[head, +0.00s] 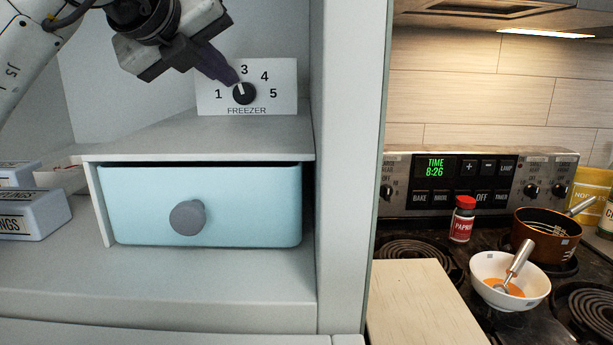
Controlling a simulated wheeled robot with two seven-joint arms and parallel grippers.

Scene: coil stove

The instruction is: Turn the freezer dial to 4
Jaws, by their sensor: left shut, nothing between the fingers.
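The freezer dial (244,94) is a round black knob with a pale pointer mark on a white panel (285,104) at the back of the fridge shelf. The panel reads 1, 3, 4 and 5 in an arc, with FREEZER below; the place between 1 and 3 is covered by my gripper. The pale mark points up, slightly left of the 3. My left gripper (234,79) comes in from the upper left with its dark fingers shut. Its fingertips are at the upper left edge of the dial; I cannot tell if they touch it. My right gripper is not in view.
A light blue drawer (255,205) with a grey round knob sits shut below the shelf. The fridge side wall (350,170) bounds the right. Beyond it are a stove, a bowl (509,290) and a brown pot (546,240).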

